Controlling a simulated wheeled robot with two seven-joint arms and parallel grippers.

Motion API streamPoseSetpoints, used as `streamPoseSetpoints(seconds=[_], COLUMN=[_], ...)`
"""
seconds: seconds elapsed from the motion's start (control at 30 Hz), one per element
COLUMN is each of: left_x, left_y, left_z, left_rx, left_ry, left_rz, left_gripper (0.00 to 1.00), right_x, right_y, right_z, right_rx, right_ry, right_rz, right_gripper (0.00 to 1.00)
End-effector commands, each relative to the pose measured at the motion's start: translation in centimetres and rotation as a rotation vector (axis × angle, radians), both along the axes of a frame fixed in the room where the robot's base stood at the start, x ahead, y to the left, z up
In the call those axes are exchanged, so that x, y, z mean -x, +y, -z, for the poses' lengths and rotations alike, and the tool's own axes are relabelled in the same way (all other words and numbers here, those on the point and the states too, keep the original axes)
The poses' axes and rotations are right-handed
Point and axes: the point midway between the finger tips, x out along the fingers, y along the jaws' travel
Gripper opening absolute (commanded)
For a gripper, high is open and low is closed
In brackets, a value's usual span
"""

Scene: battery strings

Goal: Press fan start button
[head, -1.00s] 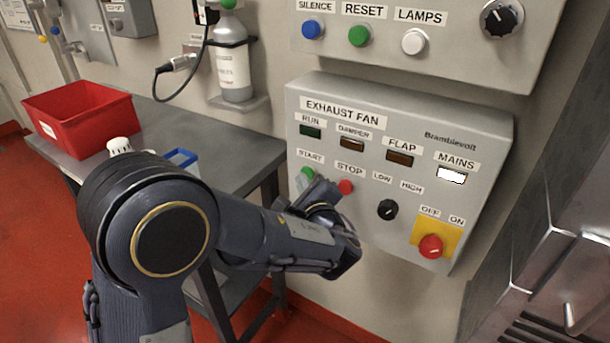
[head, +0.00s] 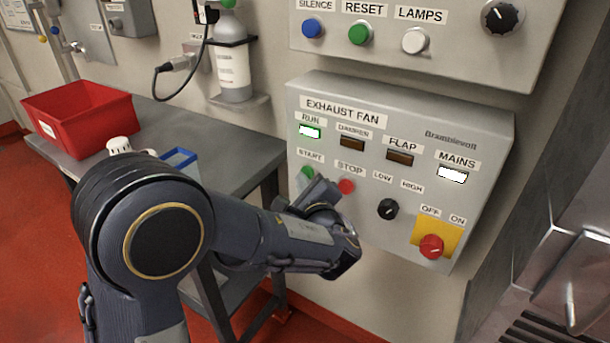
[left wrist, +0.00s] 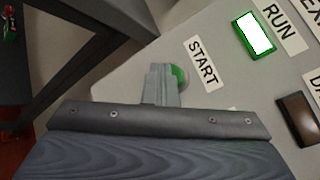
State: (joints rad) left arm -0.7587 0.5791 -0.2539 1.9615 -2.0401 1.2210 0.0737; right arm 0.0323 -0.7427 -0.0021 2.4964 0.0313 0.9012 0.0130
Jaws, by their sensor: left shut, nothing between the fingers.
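The exhaust fan panel (head: 475,125) hangs on the wall. Its green start button (head: 307,173) sits under the START label and is partly hidden by my left gripper (head: 314,189). In the left wrist view the shut fingers (left wrist: 160,82) overlap the green start button (left wrist: 180,77); whether they touch it I cannot tell. The green RUN lamp (head: 309,131) is lit, and it also glows in the left wrist view (left wrist: 254,34). The MAINS lamp (head: 452,174) is lit white. The DAMPER lamp (head: 352,143) and FLAP lamp (head: 400,159) are dark. My right gripper is not in view.
The red stop button (head: 346,186) is close right of my left gripper. A black selector knob (head: 388,209) and a red mains switch (head: 431,246) are further right. A second panel (head: 460,60) is above. A grey table (head: 215,150) with a red bin (head: 85,120) stands left.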

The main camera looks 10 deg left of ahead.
Motion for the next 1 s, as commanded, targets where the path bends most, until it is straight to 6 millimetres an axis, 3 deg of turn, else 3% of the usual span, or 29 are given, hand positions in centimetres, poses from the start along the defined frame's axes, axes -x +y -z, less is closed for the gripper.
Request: streamPoseSetpoints(seconds=[0.23, 0.63, 1.0], left_x=[1.3, 1.7, 5.1], left_y=[0.4, 0.6, 1.8], left_z=[0.1, 0.0, 0.1], left_rx=[0.0, 0.0, 0.0], left_ry=[-0.001, -0.001, 0.001], left_rz=[0.001, 0.001, 0.001], left_gripper=[0.0, 0.0, 0.0], right_x=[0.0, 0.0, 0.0], right_y=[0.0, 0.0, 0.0], right_z=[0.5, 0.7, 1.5], right_rx=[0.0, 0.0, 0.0], right_ry=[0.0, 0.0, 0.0], right_rz=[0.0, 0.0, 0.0], right_gripper=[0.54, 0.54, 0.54])
